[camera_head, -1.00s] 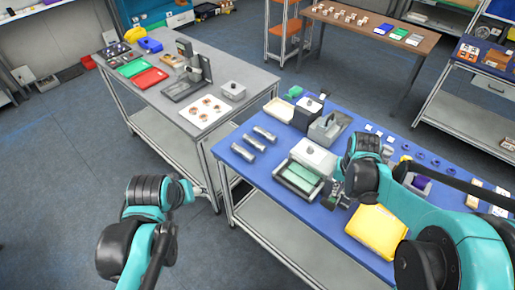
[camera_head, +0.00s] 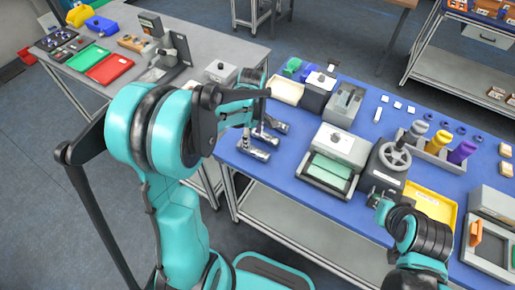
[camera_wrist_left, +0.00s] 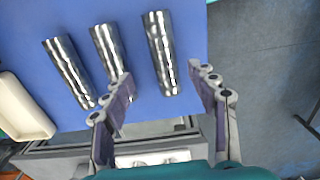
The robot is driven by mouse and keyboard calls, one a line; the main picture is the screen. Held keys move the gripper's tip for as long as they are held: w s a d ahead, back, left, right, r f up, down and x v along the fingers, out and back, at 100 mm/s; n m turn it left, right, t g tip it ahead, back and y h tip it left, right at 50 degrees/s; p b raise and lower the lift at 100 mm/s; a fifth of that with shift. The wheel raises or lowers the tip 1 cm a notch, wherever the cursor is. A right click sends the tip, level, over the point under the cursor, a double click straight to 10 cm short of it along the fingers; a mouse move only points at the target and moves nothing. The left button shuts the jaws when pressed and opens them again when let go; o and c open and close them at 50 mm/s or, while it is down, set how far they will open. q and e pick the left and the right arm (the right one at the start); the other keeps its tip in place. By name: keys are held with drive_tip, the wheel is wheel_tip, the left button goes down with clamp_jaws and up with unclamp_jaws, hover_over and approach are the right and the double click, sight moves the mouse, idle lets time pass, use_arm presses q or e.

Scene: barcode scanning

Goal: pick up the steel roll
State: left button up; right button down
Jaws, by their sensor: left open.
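Three shiny steel rolls lie side by side on the blue table. In the left wrist view they are the left roll (camera_wrist_left: 69,72), the middle roll (camera_wrist_left: 108,58) and the right roll (camera_wrist_left: 159,52). My left gripper (camera_wrist_left: 162,84) is open and empty. The near end of the right roll shows between its two fingers. The left finger overlaps the near end of the middle roll. In the head view my left gripper (camera_head: 255,138) is over the rolls and partly hides them. My right gripper (camera_head: 383,207) is at the right, its fingers not clear.
The blue table (camera_head: 310,122) also bears a grey box with a green pad (camera_head: 330,170), a cream tray (camera_head: 287,90), a yellow tray (camera_head: 432,208) and a handwheel device (camera_head: 395,155). A grey table (camera_head: 120,92) with red and green trays stands at the left.

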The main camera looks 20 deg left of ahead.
sight(253, 148)
use_arm(q)
drive_tip(key=f, duration=0.2)
drive_tip(key=f+b, duration=0.1)
drive_tip(key=f, duration=0.3)
drive_tip(key=shift+s+d+b, duration=0.1)
drive_tip(key=shift+s+b, duration=0.2)
drive_tip(key=shift+b, duration=0.1)
clamp_jaws()
